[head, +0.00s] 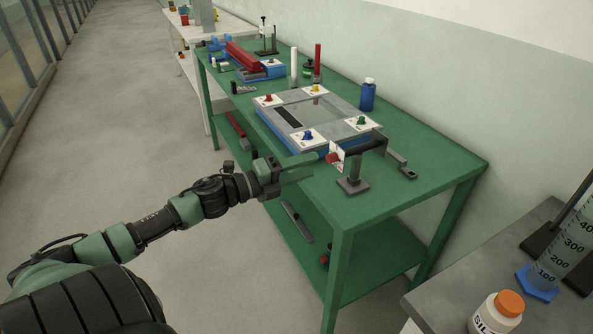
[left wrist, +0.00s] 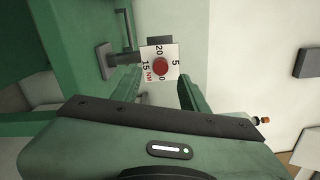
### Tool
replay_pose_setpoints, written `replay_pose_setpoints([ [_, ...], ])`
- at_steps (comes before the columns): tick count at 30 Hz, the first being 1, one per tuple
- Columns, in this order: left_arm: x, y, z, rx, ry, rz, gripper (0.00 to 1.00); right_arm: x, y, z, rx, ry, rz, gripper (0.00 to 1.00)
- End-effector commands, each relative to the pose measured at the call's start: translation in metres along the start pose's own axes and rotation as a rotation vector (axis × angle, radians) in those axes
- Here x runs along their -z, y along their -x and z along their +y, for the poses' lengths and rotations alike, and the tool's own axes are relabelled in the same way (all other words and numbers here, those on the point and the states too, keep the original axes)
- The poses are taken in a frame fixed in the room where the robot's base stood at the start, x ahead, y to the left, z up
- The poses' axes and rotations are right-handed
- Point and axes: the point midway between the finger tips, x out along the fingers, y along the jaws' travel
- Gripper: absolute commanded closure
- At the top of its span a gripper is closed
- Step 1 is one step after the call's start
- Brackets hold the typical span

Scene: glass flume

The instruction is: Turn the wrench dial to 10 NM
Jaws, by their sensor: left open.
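The wrench dial is a white plate (head: 339,153) with a red knob (head: 333,157), at the near end of the dark wrench (head: 366,146) on the green bench. In the left wrist view the plate (left wrist: 150,52) shows 0, 5, 15, 20 and a red NM around the red knob (left wrist: 160,67). I cannot make out where the knob points. My left gripper (head: 314,166) is open and empty, just left of the dial. In the wrist view its fingers (left wrist: 160,88) lie either side of the knob's line, with the knob apparently beyond the tips. My right gripper is not in view.
A grey stand (head: 353,186) holds the wrench. Behind is a grey-blue panel (head: 330,108) with several coloured knobs. A blue bottle (head: 368,96) stands at the wall side.

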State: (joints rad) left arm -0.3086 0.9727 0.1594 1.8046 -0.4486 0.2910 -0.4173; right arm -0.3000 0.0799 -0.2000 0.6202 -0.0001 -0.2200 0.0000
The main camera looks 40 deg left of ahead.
Motion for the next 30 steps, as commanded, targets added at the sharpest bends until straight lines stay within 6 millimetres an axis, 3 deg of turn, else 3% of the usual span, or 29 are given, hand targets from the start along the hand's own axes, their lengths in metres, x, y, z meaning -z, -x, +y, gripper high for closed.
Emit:
replay_pose_setpoints([
  [3, 0.001, 0.015, 0.001, -0.001, 0.003, 0.0, 0.56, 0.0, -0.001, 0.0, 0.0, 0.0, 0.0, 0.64],
  [9, 0.0, 0.027, 0.0, 0.001, 0.0, 0.001, 0.56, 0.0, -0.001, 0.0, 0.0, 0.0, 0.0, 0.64],
  [26, 0.0, 0.028, 0.0, 0.0, 0.001, 0.0, 0.56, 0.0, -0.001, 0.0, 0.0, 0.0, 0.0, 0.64],
  [30, -0.009, 0.033, 0.022, -0.027, 0.058, -0.045, 0.56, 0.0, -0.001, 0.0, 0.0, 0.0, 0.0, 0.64],
])
